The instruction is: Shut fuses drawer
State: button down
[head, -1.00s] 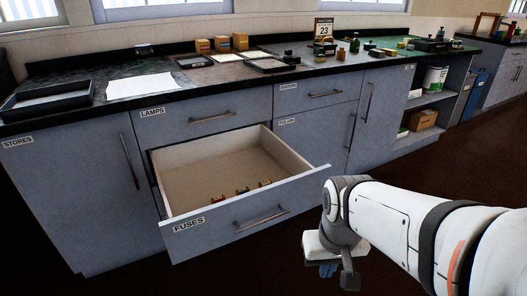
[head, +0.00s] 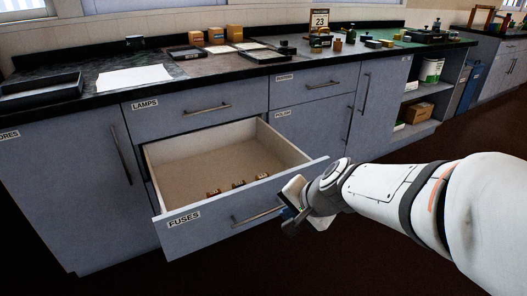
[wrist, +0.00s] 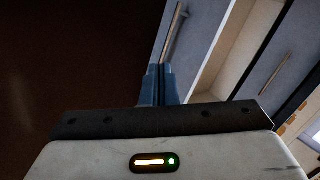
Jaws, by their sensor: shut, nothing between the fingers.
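The fuses drawer (head: 185,236) is pulled well out from the grey cabinet, with its label on the left of its front. Several small brown fuses (head: 238,184) lie inside near the front. A bar handle (head: 245,217) runs across the drawer front; its right end is partly hidden by my gripper. My gripper (head: 290,220) is at the right part of the drawer front, close to the handle. In the wrist view the blue fingers (wrist: 158,84) are together and empty, with the handle (wrist: 174,32) just beyond their tips. I cannot tell whether they touch the drawer.
The lamps drawer (head: 170,116) above is shut. Doors stand shut on both sides. The worktop (head: 190,80) carries trays, paper and small boxes. The dark floor (head: 250,268) in front of the cabinet is clear.

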jog(key=w+a+m+t, duration=0.2)
jog(key=w+m, duration=0.3)
jog(key=b, duration=0.5)
send_near(254, 190)
jog(key=x, duration=0.5)
jog(key=shift+s+d+f, duration=0.2)
jog(key=shift+s+f, duration=0.1)
jog(key=shift+w+a, duration=0.35)
jog(key=shift+w, duration=0.2)
